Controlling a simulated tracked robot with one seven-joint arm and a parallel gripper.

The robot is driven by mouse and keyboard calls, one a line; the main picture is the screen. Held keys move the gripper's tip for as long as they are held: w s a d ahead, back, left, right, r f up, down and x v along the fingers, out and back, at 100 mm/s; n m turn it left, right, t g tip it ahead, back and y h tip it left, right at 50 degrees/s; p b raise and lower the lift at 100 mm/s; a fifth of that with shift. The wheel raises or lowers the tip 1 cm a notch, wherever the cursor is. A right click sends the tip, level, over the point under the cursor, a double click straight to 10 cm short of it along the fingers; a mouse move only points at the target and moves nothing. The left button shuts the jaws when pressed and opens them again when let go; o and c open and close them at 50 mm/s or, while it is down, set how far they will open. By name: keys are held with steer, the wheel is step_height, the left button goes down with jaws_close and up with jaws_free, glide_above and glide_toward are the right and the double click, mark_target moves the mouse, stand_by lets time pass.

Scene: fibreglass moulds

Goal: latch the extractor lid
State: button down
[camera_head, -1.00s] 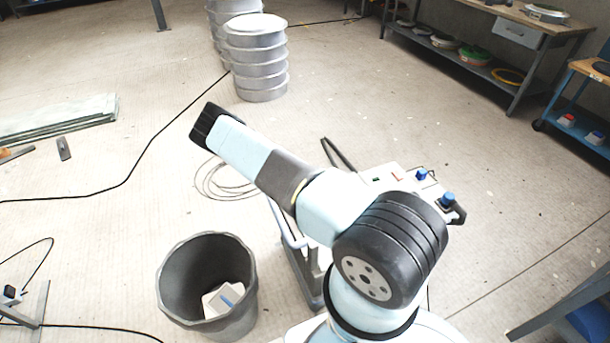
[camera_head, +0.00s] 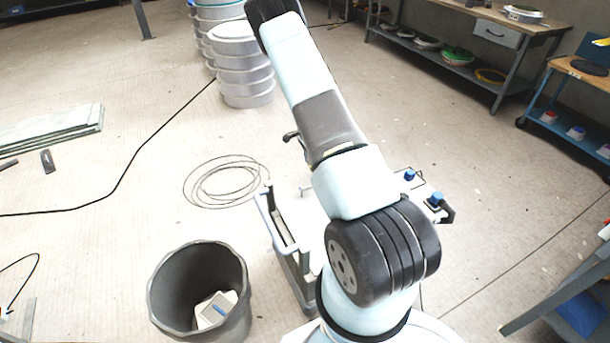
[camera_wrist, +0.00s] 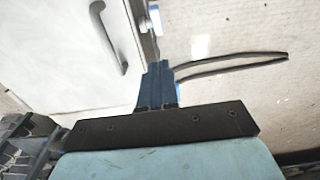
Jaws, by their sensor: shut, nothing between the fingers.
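In the wrist view a white panel (camera_wrist: 55,55) with a grey bar handle (camera_wrist: 108,38) fills the upper left; it looks like the extractor lid. A grey metal strip with a small fitting (camera_wrist: 154,20) runs along its right edge, but I cannot tell whether the latch is fastened. My gripper (camera_wrist: 160,72) is shut and empty, its blue fingers in front of the panel's right edge; contact cannot be judged. In the head view the white wheeled unit (camera_head: 298,222) stands partly behind my arm, with blue knobs (camera_head: 436,199) on its right. My gripper is not clearly visible there.
A black looped bar or cable (camera_wrist: 240,62) lies right of my fingers. A grey bin (camera_head: 165,290) with a white box stands left of the unit. A coiled cable (camera_head: 215,190) lies on the floor. Stacked drums (camera_head: 245,75) and a workbench (camera_head: 450,25) stand behind.

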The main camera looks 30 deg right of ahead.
step_height(320, 180, down, 9)
steer(key=shift+d+f, duration=0.1)
steer(key=shift+f, duration=0.05)
steer(key=f, duration=0.1)
steer(key=a+f, duration=0.1)
steer(key=shift+a+f, duration=0.3)
steer(key=shift+f, duration=0.1)
steer(key=shift+a+f, duration=0.35)
steer(key=shift+f, duration=0.15)
